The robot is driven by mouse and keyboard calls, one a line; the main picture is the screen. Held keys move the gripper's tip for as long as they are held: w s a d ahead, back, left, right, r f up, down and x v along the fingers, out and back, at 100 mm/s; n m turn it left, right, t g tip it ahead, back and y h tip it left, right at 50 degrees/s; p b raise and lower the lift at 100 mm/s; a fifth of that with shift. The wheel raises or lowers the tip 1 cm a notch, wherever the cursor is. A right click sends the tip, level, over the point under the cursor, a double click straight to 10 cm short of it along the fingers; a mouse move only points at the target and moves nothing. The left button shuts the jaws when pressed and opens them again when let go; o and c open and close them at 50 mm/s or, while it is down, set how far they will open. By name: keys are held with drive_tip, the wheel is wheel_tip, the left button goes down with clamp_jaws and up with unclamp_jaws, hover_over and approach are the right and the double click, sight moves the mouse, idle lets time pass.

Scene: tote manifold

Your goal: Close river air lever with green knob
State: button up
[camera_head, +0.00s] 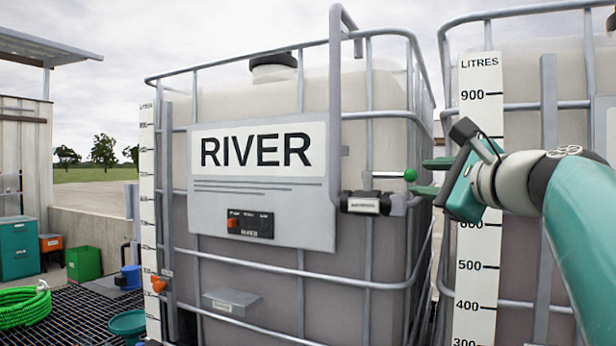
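The lever (390,175) is a short pale rod that lies level and points right from a valve (372,203) on the cage of the RIVER tank (265,180). Its green knob (410,174) is at the right end. My gripper (418,178) comes in from the right with its two green fingers apart, one above and one below the knob's height. The fingertips are right by the knob. I cannot tell from this view whether they touch it or how they line up in depth. Nothing is seen held between the fingers.
A grey vertical pipe (335,100) runs down to the valve. A second tank with a LITRES scale (478,260) stands at the right, behind my arm. A small panel (250,223) is on the RIVER sign. A green hose (25,306) lies on the grating at lower left.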

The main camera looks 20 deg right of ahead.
sight(388, 175)
drive_tip(key=shift+s, duration=1.15)
drive_tip(key=shift+w+d, duration=0.1)
drive_tip(key=shift+d, duration=0.05)
drive_tip(key=c, duration=0.5)
drive_tip(key=w+d+n, duration=0.1)
drive_tip(key=d+n, duration=0.2)
drive_tip(key=d, duration=0.1)
drive_tip(key=w+d+n, duration=0.1)
drive_tip(key=d+n, duration=0.2)
drive_tip(key=d, duration=0.1)
drive_tip(key=w+d+n+y, duration=0.1)
drive_tip(key=d+n, duration=0.2)
drive_tip(key=shift+d+r+t, duration=0.35)
drive_tip(key=shift+d+t, duration=0.05)
clamp_jaws()
drive_tip(key=w+a, duration=0.4)
drive_tip(key=w, duration=0.4)
drive_tip(key=shift+w, duration=0.2)
